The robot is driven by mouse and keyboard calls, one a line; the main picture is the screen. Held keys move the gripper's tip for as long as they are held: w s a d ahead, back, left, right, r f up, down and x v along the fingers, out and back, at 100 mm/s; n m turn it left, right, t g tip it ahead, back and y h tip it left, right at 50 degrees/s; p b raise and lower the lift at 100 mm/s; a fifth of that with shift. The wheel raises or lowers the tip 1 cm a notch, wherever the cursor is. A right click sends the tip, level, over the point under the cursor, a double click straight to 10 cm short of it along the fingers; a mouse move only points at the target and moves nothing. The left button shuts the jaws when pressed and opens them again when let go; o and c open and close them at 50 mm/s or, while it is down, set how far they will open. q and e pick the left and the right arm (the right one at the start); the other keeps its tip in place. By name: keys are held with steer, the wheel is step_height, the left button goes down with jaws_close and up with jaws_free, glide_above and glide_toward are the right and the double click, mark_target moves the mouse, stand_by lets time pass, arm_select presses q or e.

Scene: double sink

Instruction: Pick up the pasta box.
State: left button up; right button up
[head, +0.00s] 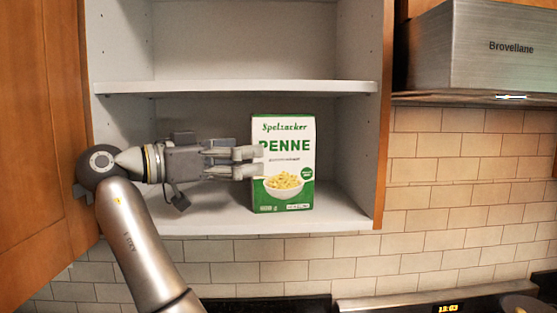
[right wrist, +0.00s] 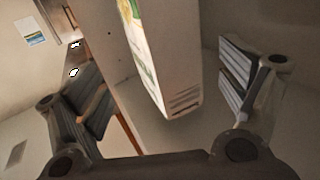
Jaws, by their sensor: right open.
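The pasta box (head: 298,150), white and green with "PENNE" and a bowl of pasta on it, stands upright on the cabinet's lower shelf. My right gripper (head: 251,162) reaches in from the left at mid-height, its fingertips overlapping the box's left edge. In the right wrist view the right gripper (right wrist: 165,88) is open, and the box (right wrist: 165,60) shows between its spread fingers. I see gaps on both sides there, so it is not gripped. The fingers hide a little of the box's left front. My left gripper is not in view.
A shelf board (head: 230,87) runs above the box. The cabinet's right wall (head: 358,150) stands a little right of it. An open wooden door (head: 40,130) is at the left. A metal hood (head: 480,50) hangs at the right. The lower shelf looks otherwise clear.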

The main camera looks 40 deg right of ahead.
mark_target(276, 153)
steer(key=p+x, duration=0.4)
steer(key=x, duration=0.2)
steer(key=shift+d, duration=0.3)
steer(key=shift+s+d+f, duration=0.1)
steer(key=shift+s+d, duration=0.1)
steer(key=shift+d, duration=0.15)
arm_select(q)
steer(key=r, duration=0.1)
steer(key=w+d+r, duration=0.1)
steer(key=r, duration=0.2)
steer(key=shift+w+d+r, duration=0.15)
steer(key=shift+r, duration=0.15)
arm_select(e)
steer(key=shift+a, duration=0.1)
steer(key=shift+c, duration=1.2)
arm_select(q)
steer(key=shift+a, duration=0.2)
arm_select(e)
steer(key=c, duration=1.7)
